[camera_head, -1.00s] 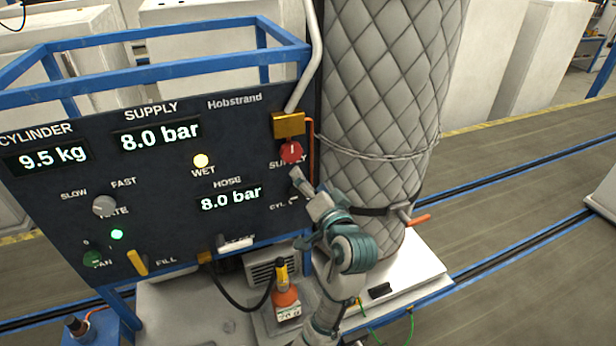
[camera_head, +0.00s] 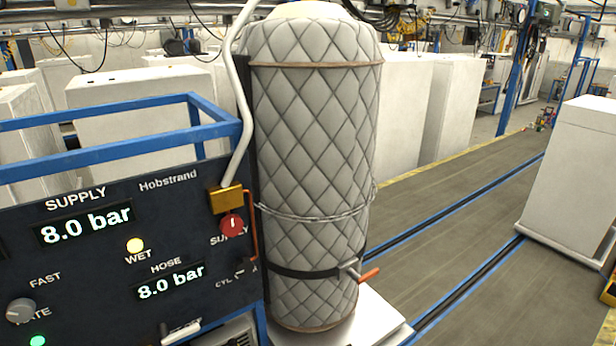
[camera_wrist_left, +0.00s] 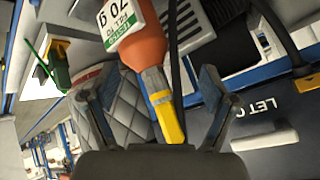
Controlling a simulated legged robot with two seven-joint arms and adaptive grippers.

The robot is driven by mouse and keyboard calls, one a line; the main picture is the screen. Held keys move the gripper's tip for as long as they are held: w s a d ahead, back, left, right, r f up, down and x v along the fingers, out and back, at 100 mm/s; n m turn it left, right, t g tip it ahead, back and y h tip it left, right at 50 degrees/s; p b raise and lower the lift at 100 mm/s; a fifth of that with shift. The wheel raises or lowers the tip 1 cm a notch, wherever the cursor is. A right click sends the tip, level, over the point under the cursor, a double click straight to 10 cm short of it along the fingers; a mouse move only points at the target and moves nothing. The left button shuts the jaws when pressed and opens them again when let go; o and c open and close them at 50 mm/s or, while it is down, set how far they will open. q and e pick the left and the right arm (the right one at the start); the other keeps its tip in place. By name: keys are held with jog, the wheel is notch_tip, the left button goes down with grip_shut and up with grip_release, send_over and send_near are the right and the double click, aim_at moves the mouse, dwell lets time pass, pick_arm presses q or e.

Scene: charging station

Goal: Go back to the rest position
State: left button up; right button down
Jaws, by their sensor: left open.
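My left gripper (camera_wrist_left: 150,88) shows in the left wrist view with its two fingers spread apart. Nothing is clamped between them. An orange bottle (camera_wrist_left: 139,48) with a white label and a yellow top (camera_wrist_left: 167,117) appears in the gap between the fingers; I cannot tell how far away it is. Neither gripper shows in the head view. The dark control panel (camera_head: 100,260) stands at the left there, with a red supply knob (camera_head: 231,225) at its right edge.
A tall quilted grey cylinder (camera_head: 310,150) stands right of the panel, with a chain around it and an orange-handled clamp (camera_head: 369,274). A blue frame (camera_head: 100,160) rises behind the panel. A white cabinet (camera_head: 572,180) stands at the right. The floor between is clear.

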pick_arm(q)
jog(key=s+f+g+h, duration=0.2)
jog(key=s+f, duration=0.3)
jog(key=s, duration=0.5)
jog(key=s+f+g+h, duration=0.1)
jog(key=s+f+g, duration=0.3)
jog(key=s, duration=0.6)
notch_tip(320, 180, down, 31)
jog(key=s+b, duration=0.2)
jog(key=b, duration=0.3)
jog(key=s+a+f+b, duration=0.2)
jog(key=s+f, duration=0.7)
jog(key=f, duration=0.1)
jog(key=s+a+f+g+b, duration=0.1)
jog(key=s+f+b, duration=0.1)
jog(key=s+f, duration=0.7)
notch_tip(320, 180, down, 2)
jog(key=shift+a+f, duration=0.2)
jog(key=shift+a, duration=0.2)
